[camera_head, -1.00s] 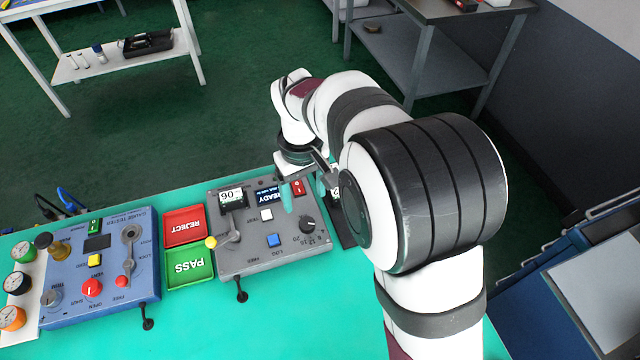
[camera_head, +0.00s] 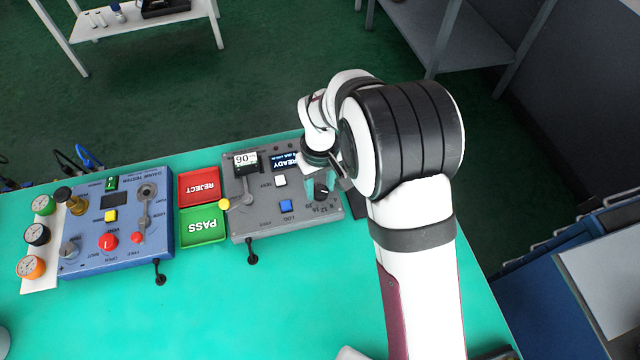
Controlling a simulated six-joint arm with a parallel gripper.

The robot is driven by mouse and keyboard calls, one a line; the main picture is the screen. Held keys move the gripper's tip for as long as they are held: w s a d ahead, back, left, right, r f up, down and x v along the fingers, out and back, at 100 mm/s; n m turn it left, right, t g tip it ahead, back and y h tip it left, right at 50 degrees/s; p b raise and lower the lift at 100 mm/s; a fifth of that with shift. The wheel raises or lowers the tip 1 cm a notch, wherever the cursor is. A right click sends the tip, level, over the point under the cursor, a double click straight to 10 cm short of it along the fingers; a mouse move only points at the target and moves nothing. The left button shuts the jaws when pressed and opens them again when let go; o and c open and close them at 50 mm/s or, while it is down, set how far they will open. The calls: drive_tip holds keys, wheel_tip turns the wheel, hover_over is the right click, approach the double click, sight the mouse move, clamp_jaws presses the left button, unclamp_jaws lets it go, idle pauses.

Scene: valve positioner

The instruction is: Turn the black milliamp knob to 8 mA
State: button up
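The black milliamp knob (camera_head: 321,192) sits at the lower right of the grey positioner panel (camera_head: 262,222), above printed scale numbers. My gripper (camera_head: 322,181) points down at the knob from above and behind, with its fingertips close around it. A teal fingertip shows just left of the knob; the other finger is partly hidden by my wrist and arm. I cannot tell whether the fingers touch the knob. The knob's pointer is too small to read. The panel's display (camera_head: 284,161) reads READY, and a gauge (camera_head: 246,160) shows 90.
The front table is clear.

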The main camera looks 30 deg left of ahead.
clamp_jaws()
drive_tip(key=shift+m, duration=2.8)
drive_tip(key=o, duration=0.7)
unclamp_jaws()
drive_tip(key=shift+r, duration=0.1)
